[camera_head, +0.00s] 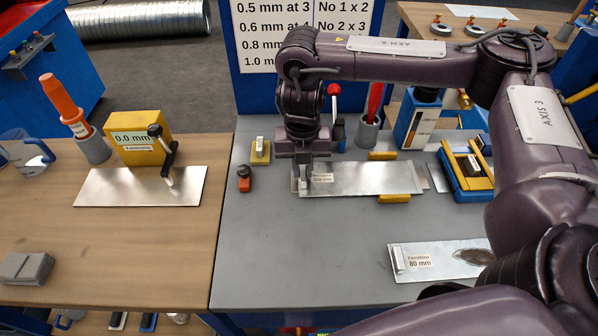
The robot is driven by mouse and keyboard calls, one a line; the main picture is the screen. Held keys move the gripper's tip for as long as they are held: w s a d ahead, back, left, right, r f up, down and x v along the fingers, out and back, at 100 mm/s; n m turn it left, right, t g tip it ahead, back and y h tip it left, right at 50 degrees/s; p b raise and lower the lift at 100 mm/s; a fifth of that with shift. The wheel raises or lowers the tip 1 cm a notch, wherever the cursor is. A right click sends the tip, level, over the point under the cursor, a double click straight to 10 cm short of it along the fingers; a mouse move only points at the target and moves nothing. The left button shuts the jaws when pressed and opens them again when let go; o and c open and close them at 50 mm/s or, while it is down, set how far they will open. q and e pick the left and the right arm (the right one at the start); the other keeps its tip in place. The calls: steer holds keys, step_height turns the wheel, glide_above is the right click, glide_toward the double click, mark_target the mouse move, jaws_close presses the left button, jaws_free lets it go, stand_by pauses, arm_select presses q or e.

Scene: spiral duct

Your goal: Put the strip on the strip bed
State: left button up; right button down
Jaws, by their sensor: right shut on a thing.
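A shiny metal strip (375,179) with a small label near its left end is at the middle of the grey table. It lies over or just above the strip bed, whose yellow side guides show at the back (382,155) and front (393,198). I cannot tell whether the strip touches the bed. My right gripper (304,183) points down at the strip's left end and is shut on it. The gripper and wrist hide part of that end. My left gripper is not in view.
A labelled 80 mm plate (436,260) lies at the front right. A blue and yellow fixture (466,172) stands right of the strip. Left are an orange-black tool (244,178) and a small yellow block (260,151). Another metal sheet (130,187) lies beside a yellow gauge (138,137).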

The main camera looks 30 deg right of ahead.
steer(key=shift+d+r, duration=0.1)
steer(key=shift+s, duration=0.15)
steer(key=c, duration=1.4)
jaws_free()
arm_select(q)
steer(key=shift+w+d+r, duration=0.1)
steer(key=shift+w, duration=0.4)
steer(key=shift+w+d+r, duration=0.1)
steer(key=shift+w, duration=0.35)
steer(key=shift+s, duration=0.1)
arm_select(e)
steer(key=shift+r, duration=0.35)
arm_select(q)
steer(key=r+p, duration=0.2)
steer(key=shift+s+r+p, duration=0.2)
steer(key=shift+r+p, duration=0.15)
steer(key=shift+p, duration=0.05)
arm_select(e)
step_height(320, 180, up, 11)
steer(key=shift+r, duration=0.2)
